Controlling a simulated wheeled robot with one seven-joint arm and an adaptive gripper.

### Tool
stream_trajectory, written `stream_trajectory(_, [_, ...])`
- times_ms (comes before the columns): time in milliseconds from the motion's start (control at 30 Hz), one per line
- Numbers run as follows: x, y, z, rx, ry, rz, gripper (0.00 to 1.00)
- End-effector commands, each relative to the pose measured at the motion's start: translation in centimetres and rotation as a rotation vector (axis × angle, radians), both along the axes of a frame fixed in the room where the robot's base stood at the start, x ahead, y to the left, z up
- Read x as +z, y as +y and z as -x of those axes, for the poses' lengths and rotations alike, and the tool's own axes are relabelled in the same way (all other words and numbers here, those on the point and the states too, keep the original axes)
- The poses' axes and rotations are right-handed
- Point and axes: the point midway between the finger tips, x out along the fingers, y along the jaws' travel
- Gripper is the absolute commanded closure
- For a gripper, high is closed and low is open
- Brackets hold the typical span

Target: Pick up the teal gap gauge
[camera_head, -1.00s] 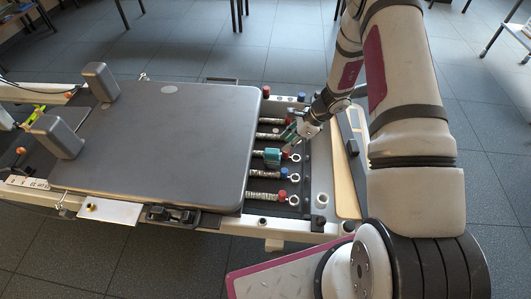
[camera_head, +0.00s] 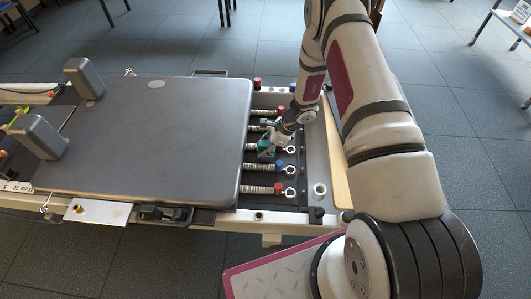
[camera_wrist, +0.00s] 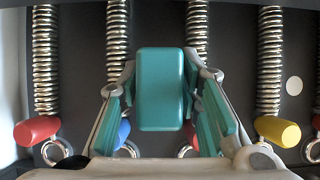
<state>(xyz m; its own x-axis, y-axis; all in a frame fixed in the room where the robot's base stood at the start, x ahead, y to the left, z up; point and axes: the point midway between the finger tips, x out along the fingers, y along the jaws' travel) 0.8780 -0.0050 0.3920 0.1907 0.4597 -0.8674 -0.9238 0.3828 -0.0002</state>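The teal gap gauge (camera_wrist: 160,90) is a rounded block, upright in the middle of the wrist view, in front of the springs. My gripper (camera_wrist: 160,76) is open, with one finger on each side of the gauge. The fingers have teal inner pads, and the gaps to the gauge look narrow; I cannot tell whether either finger touches it. In the head view the gauge (camera_head: 265,149) sits among the springs, partly covered by my gripper (camera_head: 271,144).
Several coil springs (camera_wrist: 45,60) run side by side, ending in coloured stops such as a red one (camera_wrist: 37,130) and a yellow one (camera_wrist: 278,131), with metal eyelets. A grey padded carriage (camera_head: 150,140) lies left of the springs. The frame's pale end rail (camera_head: 318,160) is to the right.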

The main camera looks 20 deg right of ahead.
Motion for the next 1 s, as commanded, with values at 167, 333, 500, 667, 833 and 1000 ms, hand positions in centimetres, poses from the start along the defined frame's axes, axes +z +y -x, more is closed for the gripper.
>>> stream_trajectory(167, [-2.3,1.2,-0.5,0.001,0.000,0.000,0.68])
stream_trajectory(333, [-2.4,1.4,-0.5,0.000,-0.001,0.000,0.68])
stream_trajectory(500, [-2.4,1.4,-0.5,0.000,0.000,0.000,0.89])
stream_trajectory(667, [-2.4,1.4,-0.5,0.000,0.000,0.000,1.00])
stream_trajectory(833, [-2.3,1.4,-0.5,0.000,0.000,0.000,1.00])
stream_trajectory(1000, [-0.7,1.3,-0.5,0.000,-0.002,0.000,1.00])
